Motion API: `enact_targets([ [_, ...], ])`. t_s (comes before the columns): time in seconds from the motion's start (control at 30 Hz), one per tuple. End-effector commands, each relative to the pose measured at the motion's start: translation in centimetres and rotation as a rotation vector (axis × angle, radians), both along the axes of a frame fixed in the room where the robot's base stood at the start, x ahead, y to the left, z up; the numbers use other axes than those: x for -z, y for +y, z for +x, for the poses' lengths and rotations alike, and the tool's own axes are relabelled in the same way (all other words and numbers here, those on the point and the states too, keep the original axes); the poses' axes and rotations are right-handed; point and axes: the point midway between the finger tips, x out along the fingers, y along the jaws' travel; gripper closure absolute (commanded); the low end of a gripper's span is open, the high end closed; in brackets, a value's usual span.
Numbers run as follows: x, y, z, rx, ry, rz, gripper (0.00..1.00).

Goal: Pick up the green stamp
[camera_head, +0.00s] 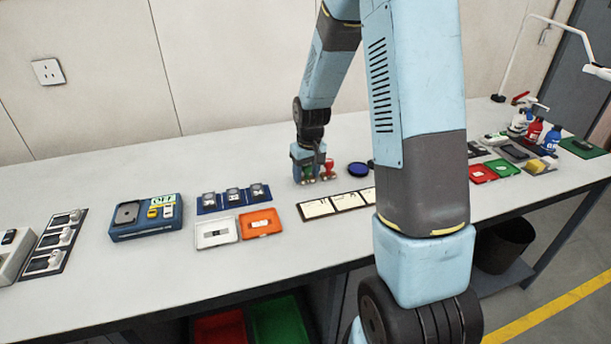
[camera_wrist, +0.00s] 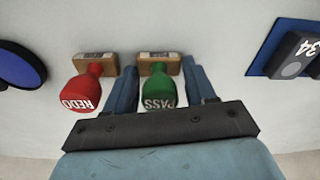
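The green stamp (camera_wrist: 158,92) has a round green head marked PASS and a wooden base. It stands on the table between the two fingers of my gripper (camera_wrist: 160,72) in the wrist view. My gripper is open, with small gaps showing on both sides of the green head. In the head view my gripper (camera_head: 309,176) is low at the tabletop, and it mostly hides the green stamp. A red stamp (camera_wrist: 85,88) marked REDO stands just left of the left finger in the wrist view, very close to it.
A dark blue ink pad (camera_head: 358,169) lies right of the stamps. White cards (camera_head: 332,205) lie in front. A blue rack (camera_head: 234,198) with numbered blocks, white (camera_head: 216,233) and orange (camera_head: 260,223) trays and a blue box (camera_head: 146,218) are to the left.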

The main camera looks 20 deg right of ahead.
Motion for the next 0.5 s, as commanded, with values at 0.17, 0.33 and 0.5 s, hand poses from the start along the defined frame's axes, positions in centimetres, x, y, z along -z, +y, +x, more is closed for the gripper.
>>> enact_targets([
  [0.17,-0.01,0.02,0.0,0.0,0.0,0.0,0.7],
  [0.33,-0.02,0.03,0.01,0.0,0.0,0.0,0.76],
  [0.5,-0.2,0.04,0.03,0.0,-0.001,0.0,0.76],
])
